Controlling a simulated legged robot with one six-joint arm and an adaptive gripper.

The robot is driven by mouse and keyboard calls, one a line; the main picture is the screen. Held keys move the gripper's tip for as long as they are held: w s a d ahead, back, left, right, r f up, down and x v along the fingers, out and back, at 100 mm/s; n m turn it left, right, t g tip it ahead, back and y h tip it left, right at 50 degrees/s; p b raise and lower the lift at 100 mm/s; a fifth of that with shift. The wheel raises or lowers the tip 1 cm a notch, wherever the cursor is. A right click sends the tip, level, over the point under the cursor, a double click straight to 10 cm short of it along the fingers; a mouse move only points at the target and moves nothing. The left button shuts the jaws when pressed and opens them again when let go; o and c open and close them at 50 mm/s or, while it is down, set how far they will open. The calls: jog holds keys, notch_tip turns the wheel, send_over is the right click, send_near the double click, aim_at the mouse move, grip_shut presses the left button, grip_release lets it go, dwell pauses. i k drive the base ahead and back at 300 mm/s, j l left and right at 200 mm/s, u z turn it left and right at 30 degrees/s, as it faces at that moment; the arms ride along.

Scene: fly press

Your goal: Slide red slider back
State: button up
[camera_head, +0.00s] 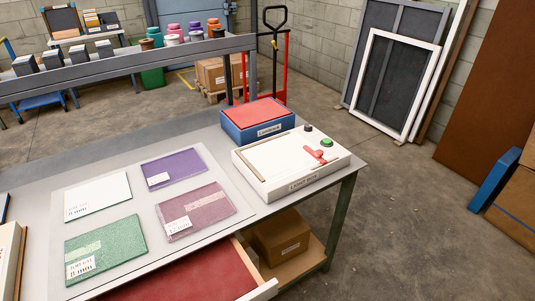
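A red slider (319,155) sits on the right part of a white flat machine (278,160) at the right end of the table. A tan bar runs along the machine's left side. My gripper is not in view.
A blue box with a red top (258,119) stands behind the machine. Several coloured sheets, one a green sheet (104,248), lie on the grey table (222,150). An open drawer with a red lining (185,278) juts out in front. Open floor lies to the right.

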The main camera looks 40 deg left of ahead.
aim_at(318, 155)
jog(key=u, duration=1.3)
